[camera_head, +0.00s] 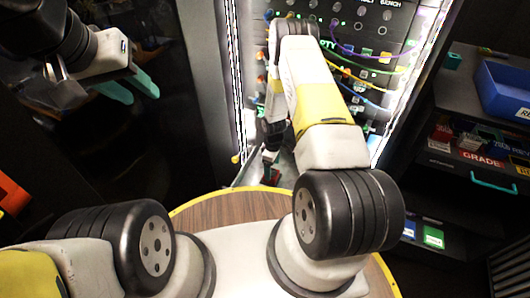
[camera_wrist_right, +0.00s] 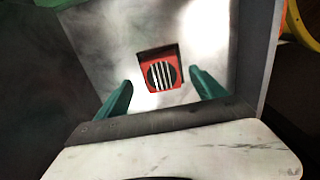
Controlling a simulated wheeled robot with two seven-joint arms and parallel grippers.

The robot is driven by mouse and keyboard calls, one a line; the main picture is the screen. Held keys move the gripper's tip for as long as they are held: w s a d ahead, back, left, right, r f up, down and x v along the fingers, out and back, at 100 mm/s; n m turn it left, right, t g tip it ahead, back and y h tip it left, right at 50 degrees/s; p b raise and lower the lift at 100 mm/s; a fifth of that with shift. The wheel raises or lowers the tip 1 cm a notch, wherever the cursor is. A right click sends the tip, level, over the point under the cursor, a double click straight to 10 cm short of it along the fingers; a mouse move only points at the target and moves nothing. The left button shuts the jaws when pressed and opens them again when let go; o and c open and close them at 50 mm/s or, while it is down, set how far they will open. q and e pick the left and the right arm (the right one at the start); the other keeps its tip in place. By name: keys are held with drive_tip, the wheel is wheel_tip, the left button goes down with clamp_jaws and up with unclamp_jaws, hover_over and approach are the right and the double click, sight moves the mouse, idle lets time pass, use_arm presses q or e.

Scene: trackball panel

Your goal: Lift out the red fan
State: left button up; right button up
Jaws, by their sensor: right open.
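The red fan (camera_wrist_right: 164,75) is a small red square block with a round dark face crossed by pale bars. In the right wrist view it sits at a dark square opening in a pale panel (camera_wrist_right: 110,50). My right gripper (camera_wrist_right: 160,92) is open, its two green fingers on either side of the fan and apart from it. In the head view a bit of red shows by my right gripper (camera_head: 270,168), low at the panel's left side; the arm hides much there. My left gripper (camera_head: 122,92) is at upper left, its green fingers apart and empty.
A lit rack with coloured cables (camera_head: 370,70) stands behind my right arm. A blue bin (camera_head: 503,90) and shelves with small labelled boxes (camera_head: 480,160) are at right. A round wooden top with a yellow rim (camera_head: 225,205) is below. A dark wall is at left.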

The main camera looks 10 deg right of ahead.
sight(272, 174)
wheel_tip(272, 174, down, 4)
drive_tip(key=shift+s+f, duration=0.15)
drive_tip(key=shift+c, duration=0.4)
drive_tip(key=c, duration=1.5)
